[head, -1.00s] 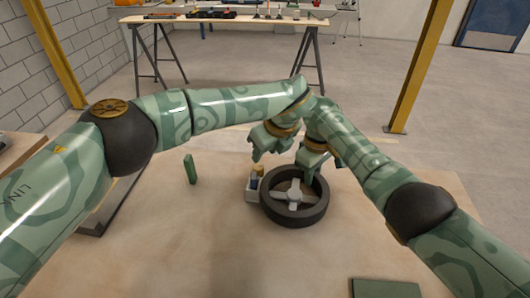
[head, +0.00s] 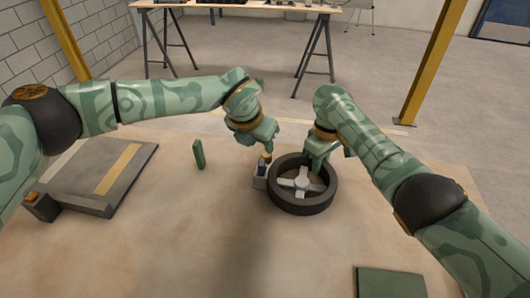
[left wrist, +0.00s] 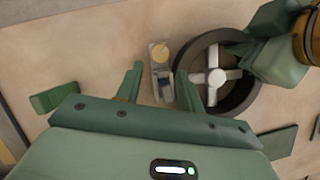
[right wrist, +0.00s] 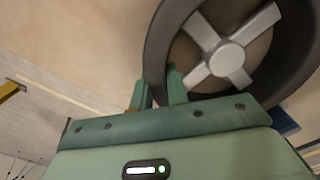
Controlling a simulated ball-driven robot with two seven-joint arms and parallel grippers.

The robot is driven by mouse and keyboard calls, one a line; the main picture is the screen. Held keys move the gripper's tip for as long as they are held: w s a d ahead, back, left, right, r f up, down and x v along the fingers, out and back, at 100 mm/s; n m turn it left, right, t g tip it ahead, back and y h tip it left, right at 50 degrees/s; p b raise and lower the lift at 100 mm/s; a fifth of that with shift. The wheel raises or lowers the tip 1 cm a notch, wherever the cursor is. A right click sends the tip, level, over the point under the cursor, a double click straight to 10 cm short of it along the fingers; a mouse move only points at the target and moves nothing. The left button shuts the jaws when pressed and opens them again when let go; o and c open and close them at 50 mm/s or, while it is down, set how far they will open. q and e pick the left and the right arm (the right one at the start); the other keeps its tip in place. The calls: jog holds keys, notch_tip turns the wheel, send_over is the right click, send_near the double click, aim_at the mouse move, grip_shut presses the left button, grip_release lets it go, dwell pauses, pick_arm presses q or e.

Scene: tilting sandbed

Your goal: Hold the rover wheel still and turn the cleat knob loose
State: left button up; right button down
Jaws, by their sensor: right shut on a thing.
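The rover wheel (head: 332,193), a dark tyre with pale grey spokes, lies flat on the sandy bed; it also shows in the left wrist view (left wrist: 243,98). My right gripper (head: 316,168) is shut on the far part of its rim, which runs between the fingers in the right wrist view (right wrist: 157,72). The cleat (head: 259,183), a small grey block with a brass-coloured knob (left wrist: 160,52) on top, stands just left of the wheel. My left gripper (head: 266,150) is open above the cleat. In the left wrist view the knob lies ahead of and between its fingertips, apart from both.
A dark grey slab with a yellow strip (head: 118,168) lies at the far left. A flat green plate (head: 390,283) lies at the front right. The bed's front middle is clear.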

aim_at(268, 155)
pick_arm(q)
jog(key=x, duration=0.6)
jog(key=shift+w+d+f, duration=0.1)
jog(key=shift+w+f, duration=0.05)
jog(key=shift+f, duration=0.2)
jog(key=c, duration=0.7)
jog(key=shift+n, duration=0.4)
jog(key=n+y, duration=0.1)
jog(key=n, duration=0.1)
jog(key=n+y, duration=0.1)
jog(key=n, duration=0.1)
jog(key=shift+d+n, duration=0.2)
jog(key=shift+n, duration=0.1)
jog(key=n+y, duration=0.1)
jog(key=n, duration=0.3)
jog(key=shift+d+n+y, duration=0.15)
jog(key=shift+n+y, duration=0.25)
jog(key=shift+n, duration=0.3)
